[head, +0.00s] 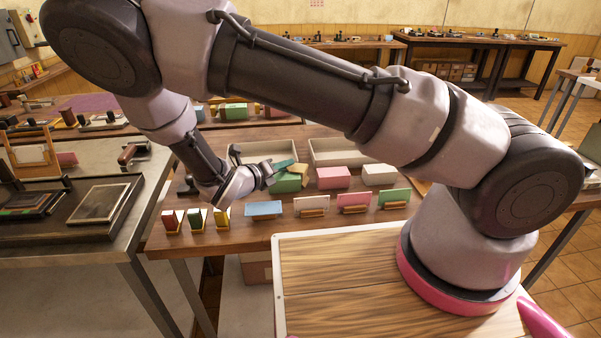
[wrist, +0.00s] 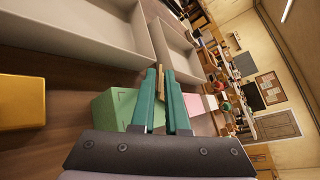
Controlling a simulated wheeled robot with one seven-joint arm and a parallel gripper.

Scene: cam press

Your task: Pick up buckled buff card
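The buff card (head: 299,170) is a small tan piece at my gripper's tips, above the green block on the table. In the wrist view it shows nearly edge-on as a thin tan strip (wrist: 161,80) between the two teal fingers. My gripper (wrist: 161,95) appears closed on it, with a finger against each side. In the head view my gripper (head: 285,164) reaches in from the left, its tips over the blocks. The card's buckle cannot be made out at this angle.
A green block (head: 287,184) sits just below my gripper, with a pink block (head: 333,178) and a white block (head: 380,175) to its right. Two grey trays (head: 340,150) lie behind. Several upright cards on stands, including a blue one (head: 264,209), line the front.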

